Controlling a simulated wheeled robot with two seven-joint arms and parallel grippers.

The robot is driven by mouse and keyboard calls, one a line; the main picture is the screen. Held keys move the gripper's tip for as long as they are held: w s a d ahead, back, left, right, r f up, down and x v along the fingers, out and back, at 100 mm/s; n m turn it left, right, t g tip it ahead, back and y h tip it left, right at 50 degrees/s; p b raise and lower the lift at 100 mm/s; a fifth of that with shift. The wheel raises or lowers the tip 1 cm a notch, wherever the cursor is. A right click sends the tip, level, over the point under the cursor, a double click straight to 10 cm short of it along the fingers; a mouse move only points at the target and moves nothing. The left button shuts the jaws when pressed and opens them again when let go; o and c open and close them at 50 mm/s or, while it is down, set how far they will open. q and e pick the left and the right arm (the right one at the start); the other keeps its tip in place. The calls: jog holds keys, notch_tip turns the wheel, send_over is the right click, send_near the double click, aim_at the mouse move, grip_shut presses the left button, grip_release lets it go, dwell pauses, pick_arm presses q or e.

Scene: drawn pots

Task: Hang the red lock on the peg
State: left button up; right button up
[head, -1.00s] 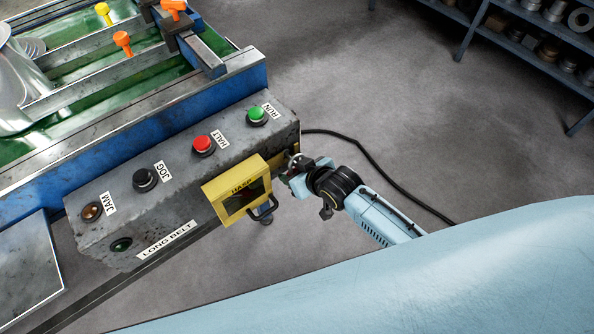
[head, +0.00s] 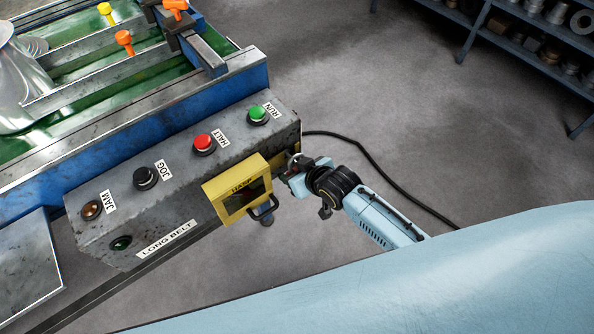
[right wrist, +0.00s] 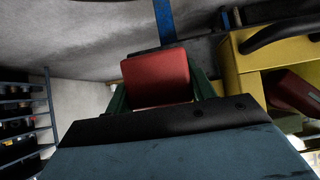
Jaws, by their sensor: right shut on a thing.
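My right gripper (head: 293,172) is at the right end of the grey control box, just right of the yellow housing. In the right wrist view, a red block, the body of the red lock (right wrist: 157,77), sits between its green fingers, and the gripper is shut on it. In the head view the lock's red body is hidden; a small pale curved piece shows at the fingertips. I cannot make out the peg clearly, nor whether the lock touches it. My left gripper is not in view.
The yellow housing (head: 230,190) with a dark window and handle is close beside the gripper. The grey control box (head: 180,190) carries several buttons, including red HALT (head: 204,143) and green RUN (head: 257,114). A black cable (head: 375,162) runs over open floor. Shelves (head: 480,32) stand at upper right.

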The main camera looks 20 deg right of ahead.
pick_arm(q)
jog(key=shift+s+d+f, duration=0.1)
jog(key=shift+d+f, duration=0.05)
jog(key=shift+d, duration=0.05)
pick_arm(e)
jog(key=shift+a+f, duration=0.2)
jog(key=shift+f, duration=0.05)
